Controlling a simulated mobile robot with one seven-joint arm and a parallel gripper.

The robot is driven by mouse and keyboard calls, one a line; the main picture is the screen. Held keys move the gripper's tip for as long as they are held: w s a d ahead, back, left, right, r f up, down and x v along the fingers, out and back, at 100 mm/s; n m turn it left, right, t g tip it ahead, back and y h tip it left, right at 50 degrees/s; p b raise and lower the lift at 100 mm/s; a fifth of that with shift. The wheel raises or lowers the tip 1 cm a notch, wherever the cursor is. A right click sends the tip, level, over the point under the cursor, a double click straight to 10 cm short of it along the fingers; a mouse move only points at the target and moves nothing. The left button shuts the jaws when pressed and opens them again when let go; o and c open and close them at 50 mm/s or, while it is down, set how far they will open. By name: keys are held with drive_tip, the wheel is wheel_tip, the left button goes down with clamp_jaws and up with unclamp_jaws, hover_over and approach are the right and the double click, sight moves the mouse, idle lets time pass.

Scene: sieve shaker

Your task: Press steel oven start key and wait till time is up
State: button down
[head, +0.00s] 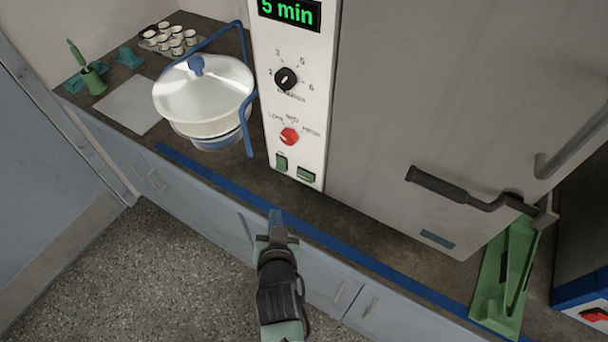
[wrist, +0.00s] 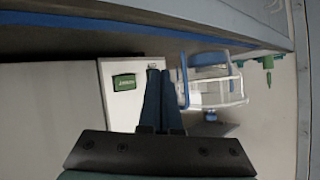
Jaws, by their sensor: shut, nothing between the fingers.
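The steel oven (head: 420,90) stands on the counter with its door shut. Its white control panel (head: 300,80) has a display (head: 290,12) reading "5 min" in green. Two green keys are low on the panel: a left one (head: 281,162) and a wider right one (head: 306,175). Their labels are too small to read surely. One green key (wrist: 124,82) shows in the wrist view, left of my fingers. My gripper (head: 276,217) is shut and empty, in front of the counter edge and below the keys. It also shows in the wrist view (wrist: 154,75), apart from the key.
A black knob (head: 286,79) and a red knob (head: 289,136) sit above the keys. The oven's dark handle (head: 455,188) juts out at right, near a green stand (head: 500,285). A lidded clear vessel (head: 205,90) with a blue frame stands left of the panel.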

drive_tip(key=b, duration=0.4)
approach(300, 177)
drive_tip(key=w+f, duration=0.1)
drive_tip(key=w+a+f, duration=0.2)
drive_tip(key=shift+w+f, duration=0.15)
drive_tip(key=shift+w, duration=0.05)
drive_tip(key=shift+w+d, duration=0.35)
drive_tip(key=shift+w, duration=0.1)
idle(1.2)
drive_tip(key=shift+w+d, duration=0.25)
drive_tip(key=shift+w, duration=0.1)
drive_tip(key=shift+w+d+b, duration=0.3)
drive_tip(key=shift+w+b, duration=0.1)
drive_tip(key=shift+b, duration=0.15)
idle(0.6)
drive_tip(key=shift+s, duration=0.1)
drive_tip(key=shift+s+a+p, duration=0.55)
drive_tip(key=shift+s+p, duration=0.1)
drive_tip(key=shift+p, duration=0.05)
